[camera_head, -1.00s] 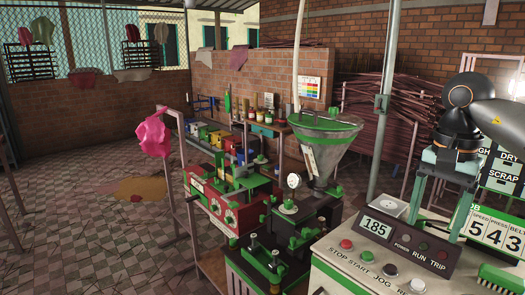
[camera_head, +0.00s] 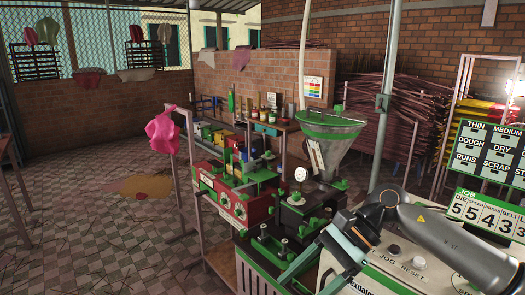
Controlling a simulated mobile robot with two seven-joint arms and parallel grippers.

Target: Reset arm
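My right arm comes in from the right edge. Its gripper (camera_head: 305,280) hangs at the lower middle, over the left side of the cream control panel (camera_head: 400,262). Its two teal fingers point down and left, spread apart, with nothing seen between them. The arm and gripper hide the panel's display and part of its buttons; the JOG and RESET labels show. The green extruder with its metal hopper (camera_head: 334,150) stands just behind the gripper. I cannot tell whether the fingers touch the machine's green front parts. My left gripper is not in view.
A red machine (camera_head: 226,203) stands left of the hopper, with more machines behind it. A pink cloth (camera_head: 163,130) hangs on a rack at the left. A job board (camera_head: 488,214) and a label board (camera_head: 487,150) stand at the right. The tiled floor at left is open.

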